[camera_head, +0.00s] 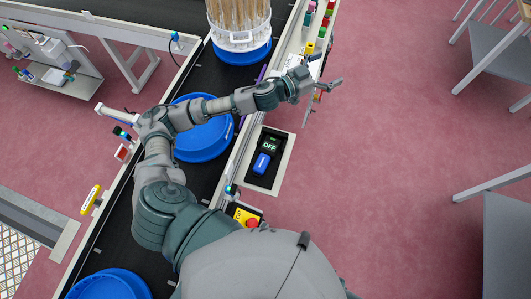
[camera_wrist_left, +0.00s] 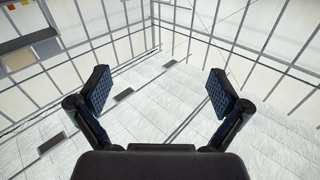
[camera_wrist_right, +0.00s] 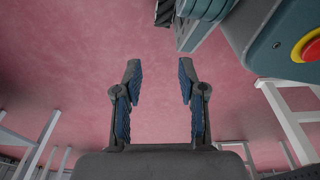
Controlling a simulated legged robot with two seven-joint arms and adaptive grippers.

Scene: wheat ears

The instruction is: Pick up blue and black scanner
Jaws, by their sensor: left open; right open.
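A small blue device (camera_head: 262,163) with pale lettering lies in a black recess beside the conveyor in the head view. It looks like the scanner, though its exact shape is too small to tell. My left gripper (camera_head: 328,72) is above and right of it, beyond the conveyor's right edge, apart from it. In the left wrist view the left jaws (camera_wrist_left: 160,87) are wide open and empty, facing pale walls and beams. My right gripper (camera_wrist_right: 160,78) is open and empty over pink floor in the right wrist view. It does not show in the head view, and neither wrist view shows the device.
A green "OFF" display (camera_head: 270,145) sits just above the device. The black conveyor (camera_head: 205,75) carries blue round trays (camera_head: 205,137) and a container of wheat ears (camera_head: 240,28). A red stop button (camera_head: 252,223) is nearby. Grey tables stand right; pink floor (camera_head: 390,170) between is clear.

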